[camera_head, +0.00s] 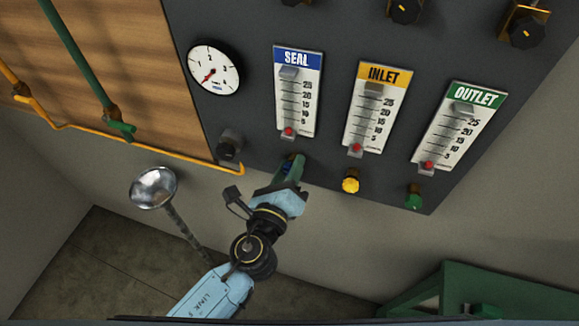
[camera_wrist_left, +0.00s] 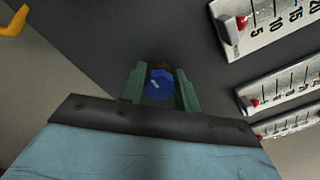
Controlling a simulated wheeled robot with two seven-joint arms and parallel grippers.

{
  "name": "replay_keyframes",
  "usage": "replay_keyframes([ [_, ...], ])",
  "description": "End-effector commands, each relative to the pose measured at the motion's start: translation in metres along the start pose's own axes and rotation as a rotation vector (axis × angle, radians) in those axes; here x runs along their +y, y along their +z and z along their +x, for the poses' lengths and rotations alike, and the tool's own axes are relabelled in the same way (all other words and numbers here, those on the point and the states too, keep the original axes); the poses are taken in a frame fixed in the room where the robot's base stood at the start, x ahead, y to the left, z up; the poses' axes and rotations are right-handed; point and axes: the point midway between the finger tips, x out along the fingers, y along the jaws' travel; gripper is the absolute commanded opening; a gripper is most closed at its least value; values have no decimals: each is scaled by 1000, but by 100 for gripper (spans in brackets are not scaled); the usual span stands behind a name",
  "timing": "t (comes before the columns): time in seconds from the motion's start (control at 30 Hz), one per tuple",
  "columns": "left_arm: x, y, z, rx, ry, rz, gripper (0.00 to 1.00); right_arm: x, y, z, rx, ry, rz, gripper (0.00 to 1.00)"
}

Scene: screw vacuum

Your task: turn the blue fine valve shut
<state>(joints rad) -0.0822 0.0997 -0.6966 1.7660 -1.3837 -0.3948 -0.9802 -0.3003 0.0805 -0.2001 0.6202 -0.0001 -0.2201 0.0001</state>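The blue fine valve (camera_wrist_left: 159,84) is a small round blue knob with a white mark, below the SEAL gauge. In the left wrist view it sits between the two green fingers of my left gripper (camera_wrist_left: 160,90). The fingers flank it closely on both sides; I cannot tell whether they press on it. In the head view my left gripper (camera_head: 288,172) reaches up to the panel under the SEAL gauge, and its fingers mostly hide the blue knob. My right gripper is not in view.
The SEAL gauge (camera_head: 297,92), INLET gauge (camera_head: 374,108) and OUTLET gauge (camera_head: 458,126) each have a red marker low. A yellow knob (camera_head: 350,183) and a green knob (camera_head: 414,199) sit to the right. A dark knob (camera_head: 229,148) and a dial (camera_head: 212,67) are left.

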Motion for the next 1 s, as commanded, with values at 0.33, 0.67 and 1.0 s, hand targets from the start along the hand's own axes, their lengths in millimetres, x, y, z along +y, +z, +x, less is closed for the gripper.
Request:
replay_keyframes([
  [0.33,0,0,0,0,0,-1,52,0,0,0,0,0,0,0],
  [0.67,2,-2,-29,3,2,-4,52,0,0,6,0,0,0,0],
  [1.0,3,-3,-104,2,2,-2,52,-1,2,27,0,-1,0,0],
])
